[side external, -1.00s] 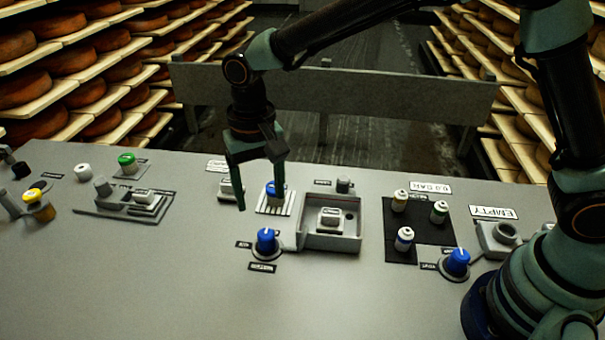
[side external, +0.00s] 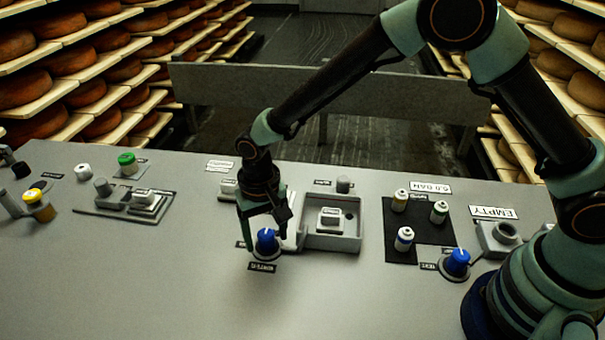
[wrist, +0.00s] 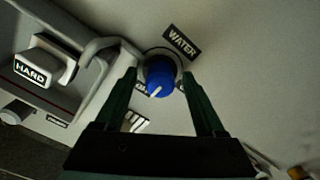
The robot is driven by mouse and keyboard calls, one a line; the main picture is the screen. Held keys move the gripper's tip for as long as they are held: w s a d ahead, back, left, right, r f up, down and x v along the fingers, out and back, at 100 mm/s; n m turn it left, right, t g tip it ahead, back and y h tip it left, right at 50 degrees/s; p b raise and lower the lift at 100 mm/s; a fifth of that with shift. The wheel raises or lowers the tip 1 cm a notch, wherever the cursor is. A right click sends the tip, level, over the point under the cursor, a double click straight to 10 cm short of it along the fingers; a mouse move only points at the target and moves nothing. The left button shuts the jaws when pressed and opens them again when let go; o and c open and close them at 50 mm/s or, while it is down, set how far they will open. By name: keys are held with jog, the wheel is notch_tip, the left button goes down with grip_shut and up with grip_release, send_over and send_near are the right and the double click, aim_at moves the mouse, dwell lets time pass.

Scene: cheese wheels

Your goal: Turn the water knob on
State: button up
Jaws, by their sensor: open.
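The water knob (side external: 267,243) is a blue round knob with a white pointer line, on a grey base on the panel. It also shows in the wrist view (wrist: 160,78), beside a black label reading WATER (wrist: 181,41). The pointer line aims toward the lower left in the wrist view. My gripper (side external: 266,238) is open, pointing down, with one finger on each side of the knob. In the wrist view my gripper (wrist: 160,74) shows its fingertips flanking the knob. I cannot tell whether either finger touches it.
A grey tray (side external: 356,246) with a block marked HARD (wrist: 45,62) stands close beside the knob. Another blue knob (side external: 456,262) and a black mat (side external: 431,253) with small bottles lie farther right. The panel in front is clear.

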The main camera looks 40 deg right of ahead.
grip_shut()
jog(key=n, duration=0.4)
jog(key=shift+n, duration=0.4)
jog(key=n, duration=0.4)
jog(key=shift+n, duration=0.3)
jog(key=n, duration=0.4)
jog(key=shift+n, duration=2.2)
